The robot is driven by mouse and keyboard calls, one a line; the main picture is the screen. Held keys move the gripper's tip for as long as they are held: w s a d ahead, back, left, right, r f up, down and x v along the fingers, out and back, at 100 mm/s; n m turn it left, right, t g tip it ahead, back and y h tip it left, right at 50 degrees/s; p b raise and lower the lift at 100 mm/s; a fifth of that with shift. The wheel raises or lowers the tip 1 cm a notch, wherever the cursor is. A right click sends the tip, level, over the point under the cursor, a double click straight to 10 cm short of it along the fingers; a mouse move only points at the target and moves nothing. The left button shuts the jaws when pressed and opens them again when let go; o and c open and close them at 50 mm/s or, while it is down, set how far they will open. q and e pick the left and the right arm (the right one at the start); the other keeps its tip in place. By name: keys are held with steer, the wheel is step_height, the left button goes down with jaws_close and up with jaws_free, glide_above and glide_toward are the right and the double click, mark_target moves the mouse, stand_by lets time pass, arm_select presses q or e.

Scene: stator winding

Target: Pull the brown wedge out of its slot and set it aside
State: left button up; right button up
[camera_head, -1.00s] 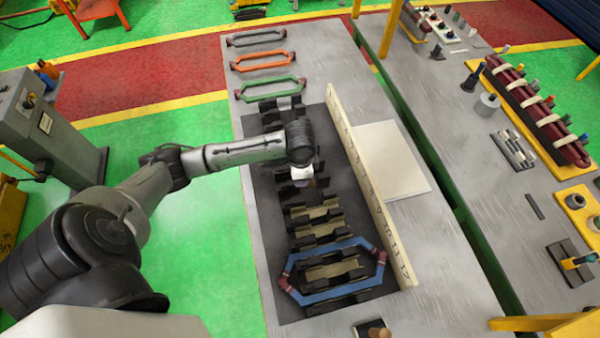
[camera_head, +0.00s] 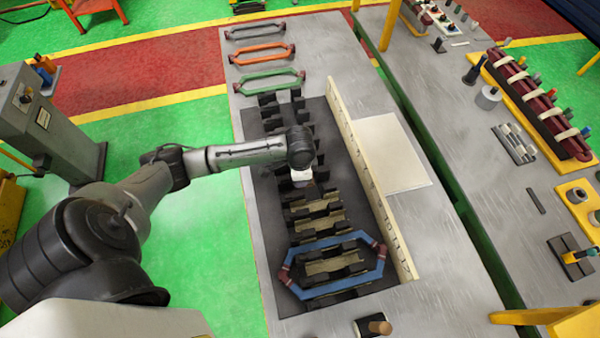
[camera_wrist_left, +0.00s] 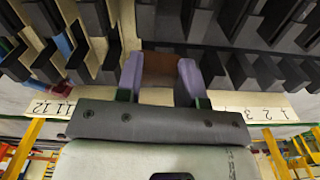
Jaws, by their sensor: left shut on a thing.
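My left arm reaches in from the left in the head view, its wrist over the middle of the stator's row of dark teeth (camera_head: 296,128). The fingers are mostly hidden under the wrist there. In the wrist view my left gripper (camera_wrist_left: 160,76) has its two purple fingers on either side of the brown wedge (camera_wrist_left: 160,70) and is shut on it. The wedge's far end lies by the dark teeth (camera_wrist_left: 215,22); I cannot tell how deep it sits in its slot. My right gripper is not in view.
A blue coil (camera_head: 325,243) lies around the near end of the teeth. Green (camera_head: 270,80), orange (camera_head: 262,54) and grey (camera_head: 255,31) coils lie at the far end. A numbered cream strip (camera_head: 370,178) stands along the right side, beside a pale bare plate (camera_head: 392,155).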

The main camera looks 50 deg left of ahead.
arm_select(q)
steer(key=shift+f, duration=1.15)
